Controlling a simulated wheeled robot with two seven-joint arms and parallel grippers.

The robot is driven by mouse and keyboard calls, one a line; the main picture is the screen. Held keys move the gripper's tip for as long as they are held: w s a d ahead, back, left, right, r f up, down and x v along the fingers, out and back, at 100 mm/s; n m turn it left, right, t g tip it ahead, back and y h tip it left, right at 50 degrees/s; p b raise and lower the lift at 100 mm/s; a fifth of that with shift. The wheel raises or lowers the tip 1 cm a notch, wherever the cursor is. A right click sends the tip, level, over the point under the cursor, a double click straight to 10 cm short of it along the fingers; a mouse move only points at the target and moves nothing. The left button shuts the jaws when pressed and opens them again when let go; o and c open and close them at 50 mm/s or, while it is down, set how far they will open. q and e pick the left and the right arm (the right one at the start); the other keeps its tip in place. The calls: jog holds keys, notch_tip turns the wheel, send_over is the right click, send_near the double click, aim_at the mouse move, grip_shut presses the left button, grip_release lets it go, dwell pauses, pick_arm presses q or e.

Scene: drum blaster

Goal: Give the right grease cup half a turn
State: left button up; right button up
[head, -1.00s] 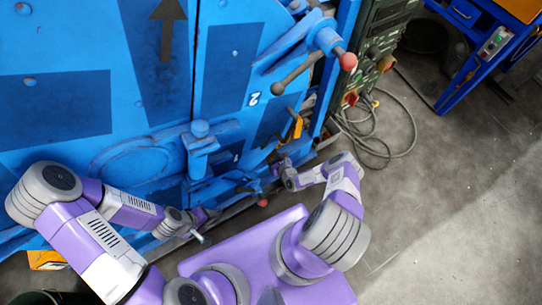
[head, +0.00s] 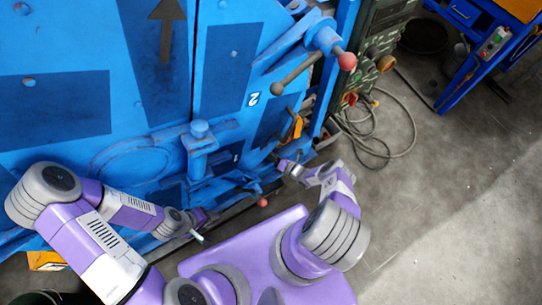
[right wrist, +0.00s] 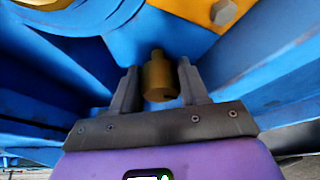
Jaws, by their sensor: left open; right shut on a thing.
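The right grease cup (right wrist: 158,78) is a small brass cylinder with a narrower top, seen in the right wrist view in a recess of the blue machine. My right gripper (right wrist: 160,85) has one dark finger on each side of the cup and is shut on it. In the head view my right gripper (head: 281,164) is small, low against the machine's side, and the cup cannot be made out there. My left gripper (head: 200,237) is open, in front of the machine's lower edge, away from the cup.
The blue machine (head: 55,105) fills the left and centre. A lever with a red knob (head: 347,61) sticks out above my right arm. A control box (head: 385,30) and loose cables (head: 410,125) are to the right. Open grey floor (head: 450,200) lies at the right.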

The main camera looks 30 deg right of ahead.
jog(key=shift+m, duration=0.9)
jog(key=shift+w+d+r+t+y, duration=0.1)
jog(key=shift+t+y, duration=0.2)
jog(key=o, duration=1)
jog(key=p+v, duration=0.1)
jog(key=v, duration=0.6)
jog(key=shift+s+p, duration=0.25)
jog(key=shift+p, duration=0.05)
